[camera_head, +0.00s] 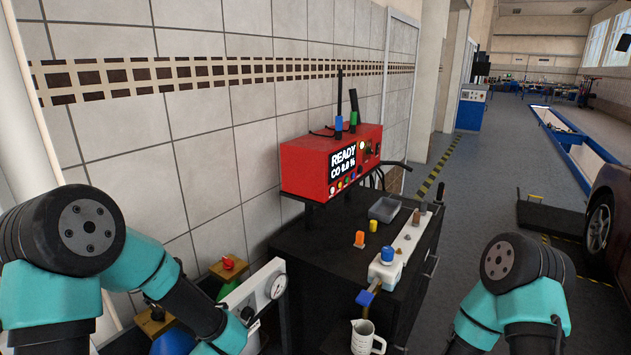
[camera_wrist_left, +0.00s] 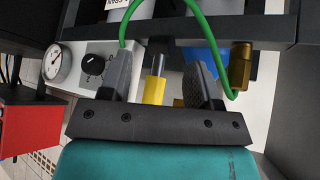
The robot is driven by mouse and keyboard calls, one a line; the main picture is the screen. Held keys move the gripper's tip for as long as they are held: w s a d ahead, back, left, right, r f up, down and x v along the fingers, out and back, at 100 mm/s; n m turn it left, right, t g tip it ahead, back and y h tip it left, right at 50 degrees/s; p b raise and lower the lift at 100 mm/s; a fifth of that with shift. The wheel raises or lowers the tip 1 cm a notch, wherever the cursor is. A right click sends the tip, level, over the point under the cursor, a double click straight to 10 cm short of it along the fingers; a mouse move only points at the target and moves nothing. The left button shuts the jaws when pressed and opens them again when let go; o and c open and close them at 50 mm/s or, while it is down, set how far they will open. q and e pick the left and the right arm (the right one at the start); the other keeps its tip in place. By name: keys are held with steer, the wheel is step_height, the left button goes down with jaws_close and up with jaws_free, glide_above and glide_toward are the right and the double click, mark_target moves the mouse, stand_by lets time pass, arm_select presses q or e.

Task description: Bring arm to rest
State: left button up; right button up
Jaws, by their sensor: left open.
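My left gripper (camera_wrist_left: 160,66) is open in the left wrist view, its two dark fingers apart. A yellow cylinder with a grey metal rod (camera_wrist_left: 154,84) shows in the gap between them. I cannot tell its distance from the fingers, and neither finger is seen to touch it. In the head view my left arm (camera_head: 150,262) reaches down at the lower left, and its gripper is hidden. My right arm (camera_head: 520,290) stands bent at the lower right, its gripper out of view. No sliding jack can be made out for certain.
A gauge panel (camera_head: 252,298) stands beside my left arm; its dial shows in the wrist view (camera_wrist_left: 56,62), with a green hose (camera_wrist_left: 210,40). A white jug (camera_head: 364,338) is near the front.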

arm_select(q)
steer(key=s+d+f+m+g+h, duration=0.2)
steer(key=s+f+g+h, duration=0.4)
steer(key=s+f, duration=0.7)
step_height(320, 180, down, 4)
steer(key=shift+s+d+r+m, duration=0.25)
steer(key=shift+s+d+m, duration=0.1)
steer(key=shift+m, duration=0.35)
stand_by(1.2)
